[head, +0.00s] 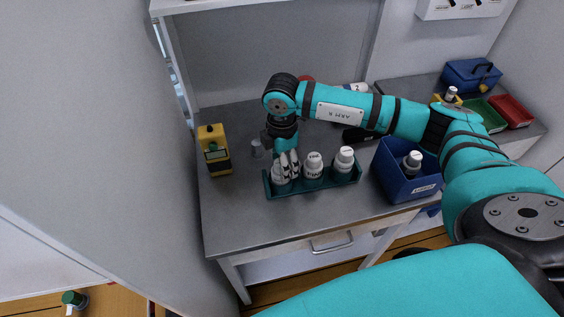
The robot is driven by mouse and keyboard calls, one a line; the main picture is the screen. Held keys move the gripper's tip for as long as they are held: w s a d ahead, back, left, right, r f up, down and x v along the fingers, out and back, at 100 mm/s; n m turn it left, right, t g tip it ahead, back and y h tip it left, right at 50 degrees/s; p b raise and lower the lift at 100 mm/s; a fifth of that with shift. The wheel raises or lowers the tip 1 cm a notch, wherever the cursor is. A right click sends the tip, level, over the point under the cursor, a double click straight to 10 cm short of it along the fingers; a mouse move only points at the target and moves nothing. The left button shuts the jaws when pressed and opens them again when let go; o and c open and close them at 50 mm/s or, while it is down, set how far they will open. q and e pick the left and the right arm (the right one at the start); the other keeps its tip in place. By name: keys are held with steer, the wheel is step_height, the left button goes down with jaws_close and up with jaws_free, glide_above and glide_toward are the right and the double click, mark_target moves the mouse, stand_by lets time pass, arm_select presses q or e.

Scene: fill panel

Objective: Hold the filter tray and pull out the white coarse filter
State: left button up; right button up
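I see no filter tray and no white coarse filter that I can identify in the head view. My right gripper (288,172) points down at the left end of a teal rack (328,183) on the grey bench. Its pale fingers are at the leftmost white bottle (280,176) and partly cover it. I cannot tell whether they grip it or are only in front of it. Two more white bottles, a middle one (313,166) and a right one (344,160), stand upright in the rack. My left gripper is out of view.
A yellow handheld device (214,150) stands on the bench (235,215) at left, with a small grey item (257,148) beside it. A blue bin (392,182) holding a bottle stands right of the rack. Red, green and blue containers are at far right. The bench's front left is clear.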

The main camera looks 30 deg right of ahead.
step_height(320, 180, up, 11)
steer(key=shift+r, duration=0.2)
steer(key=shift+f, duration=0.1)
stand_by(0.5)
